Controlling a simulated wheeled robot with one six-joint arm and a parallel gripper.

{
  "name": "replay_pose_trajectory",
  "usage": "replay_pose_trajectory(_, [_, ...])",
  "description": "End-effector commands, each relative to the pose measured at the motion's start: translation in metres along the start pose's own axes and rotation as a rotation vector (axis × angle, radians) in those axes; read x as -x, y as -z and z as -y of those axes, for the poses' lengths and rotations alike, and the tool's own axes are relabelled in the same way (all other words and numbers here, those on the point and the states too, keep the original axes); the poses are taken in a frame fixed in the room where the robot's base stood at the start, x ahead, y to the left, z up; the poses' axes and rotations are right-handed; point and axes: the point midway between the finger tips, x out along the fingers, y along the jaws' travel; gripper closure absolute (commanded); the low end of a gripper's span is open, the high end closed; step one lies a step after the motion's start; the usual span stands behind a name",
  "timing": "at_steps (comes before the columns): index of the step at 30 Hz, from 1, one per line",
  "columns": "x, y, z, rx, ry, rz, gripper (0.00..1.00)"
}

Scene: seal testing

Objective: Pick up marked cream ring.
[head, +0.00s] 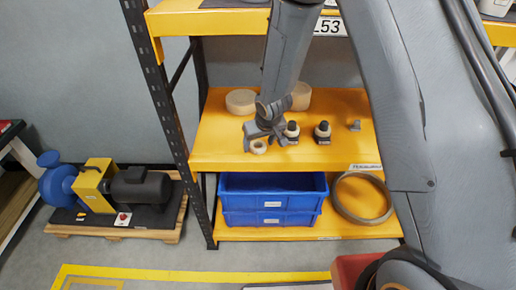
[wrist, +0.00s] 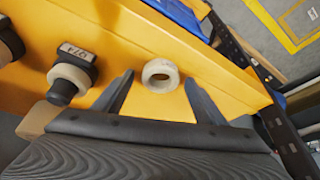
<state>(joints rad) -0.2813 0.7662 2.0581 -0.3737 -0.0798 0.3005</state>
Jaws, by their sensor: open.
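A small cream ring (wrist: 160,76) lies flat on the yellow shelf (wrist: 135,50), its hole facing up; I cannot make out a mark on it. The head view shows the ring (head: 258,147) near the shelf's front, just below my gripper (head: 265,141). My gripper is open, and in the wrist view its two fingers (wrist: 159,80) appear on either side of the ring. The ring seems unheld; I cannot tell whether a finger touches it. A black fitting (wrist: 80,53) with a pale ring around it stands to the left in the wrist view.
Two black fittings, one here (head: 323,133), and a small grey part (head: 355,126) stand right of my gripper. Pale round pieces (head: 240,101) sit behind. A dark rack post (head: 165,110) bounds the left. Blue bins (head: 272,185) and a large ring (head: 340,205) are below.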

Motion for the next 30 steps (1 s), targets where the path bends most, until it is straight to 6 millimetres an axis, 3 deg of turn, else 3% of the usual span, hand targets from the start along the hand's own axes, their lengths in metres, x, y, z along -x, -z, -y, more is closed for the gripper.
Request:
replay_pose_trajectory(5, [0.001, 0.0, 0.0, 0.0, 0.0, 0.0, 0.38])
replay_pose_trajectory(12, [0.001, 0.0, 0.0, 0.0, 0.0, 0.0, 0.79])
replay_pose_trajectory(23, [0.004, 0.001, 0.0, -0.001, 0.0, -0.001, 0.79])
replay_pose_trajectory(30, [0.024, 0.01, 0.0, 0.0, 0.0, -0.002, 0.79])
